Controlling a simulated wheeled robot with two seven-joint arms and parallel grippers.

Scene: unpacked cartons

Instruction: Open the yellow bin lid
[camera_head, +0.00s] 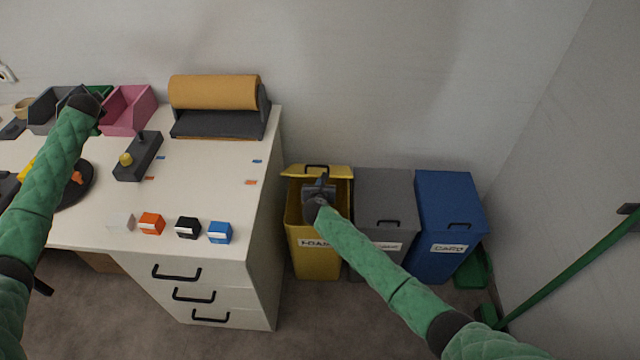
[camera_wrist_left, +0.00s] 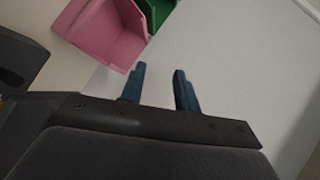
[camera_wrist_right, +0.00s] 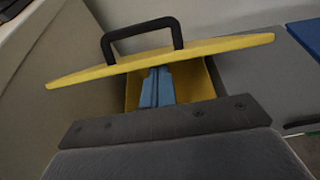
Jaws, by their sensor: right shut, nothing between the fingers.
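The yellow bin (camera_head: 318,262) stands on the floor right of the desk, with a white label on its front. Its yellow lid (camera_head: 342,171) is raised and tilted, with the black handle (camera_head: 316,167) at its upper edge. My right gripper (camera_head: 319,183) is at the bin's opening, by the lid. In the right wrist view the shut, empty blue fingers (camera_wrist_right: 157,86) reach under the lid (camera_wrist_right: 222,46), below its handle (camera_wrist_right: 142,36); contact is unclear. My left gripper (camera_wrist_left: 160,85) is open and empty near the pink tray (camera_wrist_left: 100,40); its fingers are hidden in the head view.
A grey bin (camera_head: 384,185) and a blue bin (camera_head: 450,200) stand to the right, both closed. The white desk (camera_head: 200,185) at left carries small boxes, a roll (camera_head: 215,92) and trays. A green pole (camera_head: 565,268) leans at the far right.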

